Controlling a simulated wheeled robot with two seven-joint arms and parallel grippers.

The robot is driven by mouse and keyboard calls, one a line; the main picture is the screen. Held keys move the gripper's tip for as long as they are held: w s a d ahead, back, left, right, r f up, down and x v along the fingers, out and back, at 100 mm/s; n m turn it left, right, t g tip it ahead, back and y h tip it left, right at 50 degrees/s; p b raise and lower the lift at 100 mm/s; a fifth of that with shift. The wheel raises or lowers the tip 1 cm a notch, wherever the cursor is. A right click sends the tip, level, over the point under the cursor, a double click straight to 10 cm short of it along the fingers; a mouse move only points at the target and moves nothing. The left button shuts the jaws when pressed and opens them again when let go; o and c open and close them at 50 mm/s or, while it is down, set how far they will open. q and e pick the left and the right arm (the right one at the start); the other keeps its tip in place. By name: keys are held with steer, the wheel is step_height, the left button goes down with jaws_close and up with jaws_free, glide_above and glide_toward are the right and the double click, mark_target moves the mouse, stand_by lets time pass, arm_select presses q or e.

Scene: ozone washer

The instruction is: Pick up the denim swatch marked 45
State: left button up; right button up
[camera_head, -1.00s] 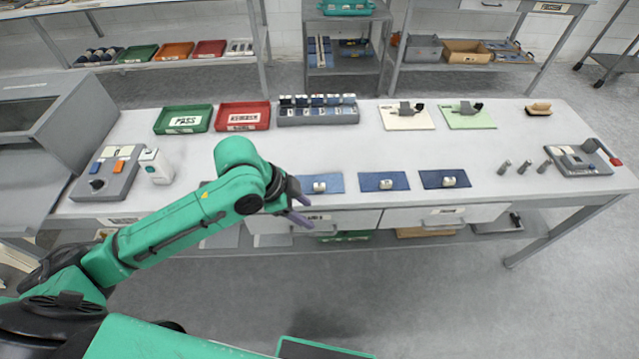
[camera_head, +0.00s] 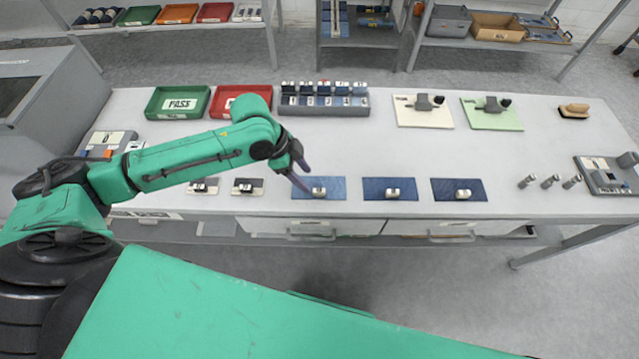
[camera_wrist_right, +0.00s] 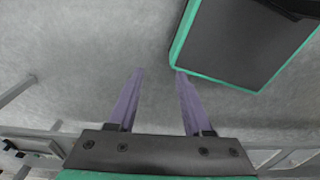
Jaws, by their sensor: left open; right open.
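Three blue denim swatches lie in a row along the table's front: a left one (camera_head: 335,186), a middle one (camera_head: 373,184) and a right one (camera_head: 447,184). Each carries a small pale roll or tag. Two smaller dark pieces, one (camera_head: 210,181) and another (camera_head: 237,191), lie left of them. The marks are too small to read, so I cannot tell which is 45. My left gripper (camera_head: 301,176) is open, its fingers at the left edge of the left blue swatch; contact cannot be told. My right gripper (camera_wrist_right: 158,72) is open and empty over the floor.
A green PASS tray (camera_head: 151,101), a red tray (camera_head: 263,92) and a grey rack (camera_head: 325,110) stand along the back. Cream (camera_head: 425,124) and green boards (camera_head: 493,123) lie back right. Small metal cylinders (camera_head: 549,181) stand at the right. The table's middle is clear.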

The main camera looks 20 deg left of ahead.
mark_target(318, 190)
arm_select(q)
steer(key=x, duration=0.3)
steer(key=shift+w, duration=0.2)
steer(key=x, duration=0.2)
steer(key=p+x, duration=0.1)
steer(key=x, duration=0.1)
steer(key=shift+w+f+p, duration=0.25)
steer(key=shift+f+p, duration=0.05)
steer(key=shift+d+f, duration=0.15)
steer(key=shift+f, duration=0.2)
jaws_close()
arm_select(e)
steer(key=shift+w+r, duration=0.25)
steer(key=shift+r, duration=0.2)
steer(key=shift+w+r, duration=0.2)
steer(key=shift+r, duration=0.25)
